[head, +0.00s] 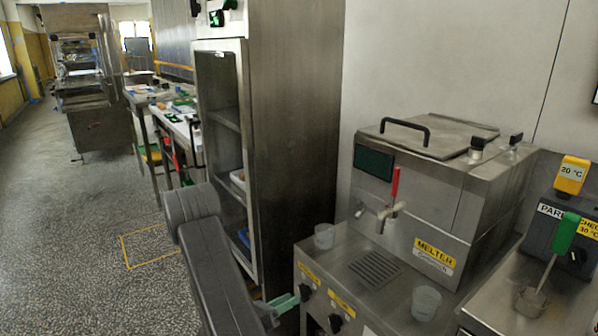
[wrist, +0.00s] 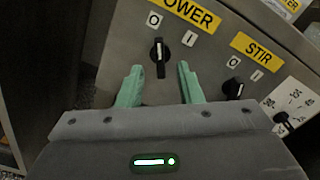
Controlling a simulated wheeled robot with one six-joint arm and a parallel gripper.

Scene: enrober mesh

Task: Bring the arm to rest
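My gripper (wrist: 160,82) shows in the wrist view with its two green fingers apart and nothing between them. It faces the front panel of the melter (head: 430,190), close to the black POWER knob (wrist: 160,52). The knob lies just beyond the fingertips, in line with the gap, and its white mark stands about upright, between the 0 and 1 labels. In the head view my arm reaches down from the middle, and the green fingertips (head: 285,303) are by the left edge of the panel.
The STIR knob (wrist: 233,88) and a numbered dial (wrist: 293,122) are to the right on the panel. Clear cups (head: 426,303) stand on the melter's ledge. A tall steel cabinet (head: 295,120) stands close behind my arm. Open floor (head: 70,240) lies to the left.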

